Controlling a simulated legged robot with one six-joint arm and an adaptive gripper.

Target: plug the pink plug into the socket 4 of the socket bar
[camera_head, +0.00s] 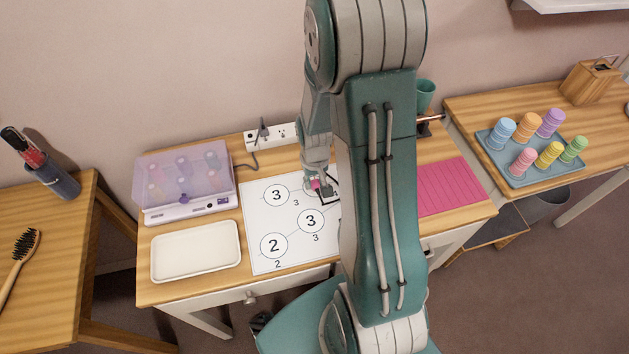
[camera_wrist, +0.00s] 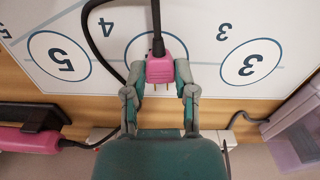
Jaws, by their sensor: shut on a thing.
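The pink plug (camera_wrist: 163,68) is between the two fingers of my gripper (camera_wrist: 160,78) in the wrist view. Its metal prongs point toward the palm side of the picture and its black cord leaves the opposite end. In the head view my gripper (camera_head: 318,183) holds the plug over the paper sheet, apart from the socket bar. The white socket bar (camera_head: 284,132) stands along the wall at the desk's back edge. My arm covers its right part, so I cannot see socket 4. A bit of the bar shows behind the gripper in the wrist view (camera_wrist: 101,134).
A dark plug (camera_head: 263,129) sits in the bar's left part, its cord running to the purple roller box (camera_head: 185,208). A white tray (camera_head: 195,250), a numbered sheet (camera_head: 256,198) and a pink mat (camera_head: 452,186) lie on the desk. A pink appliance (camera_wrist: 28,140) shows in the wrist view.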

